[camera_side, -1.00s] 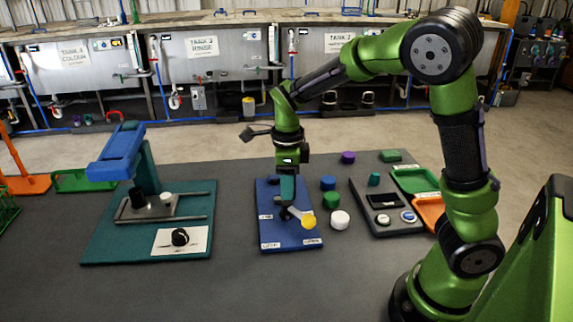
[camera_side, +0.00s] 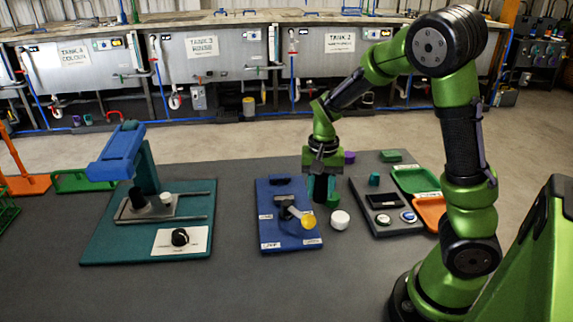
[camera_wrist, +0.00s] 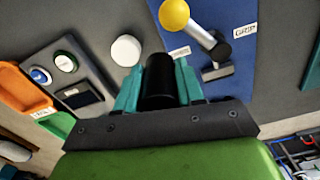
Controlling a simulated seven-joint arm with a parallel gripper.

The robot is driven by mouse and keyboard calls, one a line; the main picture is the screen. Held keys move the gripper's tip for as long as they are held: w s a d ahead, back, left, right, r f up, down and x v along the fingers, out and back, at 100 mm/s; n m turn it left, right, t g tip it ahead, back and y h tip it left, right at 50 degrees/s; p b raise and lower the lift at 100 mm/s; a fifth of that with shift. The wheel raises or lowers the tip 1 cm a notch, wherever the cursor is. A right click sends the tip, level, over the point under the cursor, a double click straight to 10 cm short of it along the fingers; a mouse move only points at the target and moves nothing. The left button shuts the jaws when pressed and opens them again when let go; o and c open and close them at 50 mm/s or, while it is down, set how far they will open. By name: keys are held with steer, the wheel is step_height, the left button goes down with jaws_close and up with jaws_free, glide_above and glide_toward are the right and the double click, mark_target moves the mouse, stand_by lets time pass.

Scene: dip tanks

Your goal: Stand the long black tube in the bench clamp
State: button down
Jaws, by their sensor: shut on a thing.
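The bench clamp is a blue plate (camera_side: 272,240) with a grey lever (camera_side: 296,211) ending in a yellow knob (camera_side: 312,217). A dark blue block stands at its back edge. The lever and yellow knob (camera_wrist: 174,15) also show in the wrist view, beside a "GRIP" label. My gripper (camera_side: 321,188) is just right of the plate, pointing down. In the wrist view its teal fingers are shut on a black tube (camera_wrist: 160,80). The side view barely separates tube from fingers, so its full length and lower end are hidden.
A grey panel (camera_side: 390,228) with buttons and green and orange trays lie to the right. A teal-based fixture (camera_side: 100,250) stands left. The front bench is clear.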

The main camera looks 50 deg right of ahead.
steer(key=shift+w+f, duration=0.1)
steer(key=shift+f, duration=0.45)
steer(key=w+d, duration=0.1)
steer(key=w, duration=0.4)
steer(key=w+d+f, duration=0.1)
steer(key=w, duration=0.4)
steer(key=w+d, duration=0.2)
steer(key=w, duration=0.3)
steer(key=shift+w+d+f, duration=0.1)
steer(key=shift+f, duration=1.95)
steer(key=shift+f, duration=0.1)
steer(key=shift+f, duration=0.1)
steer(key=c, duration=0.7)
jaws_free()
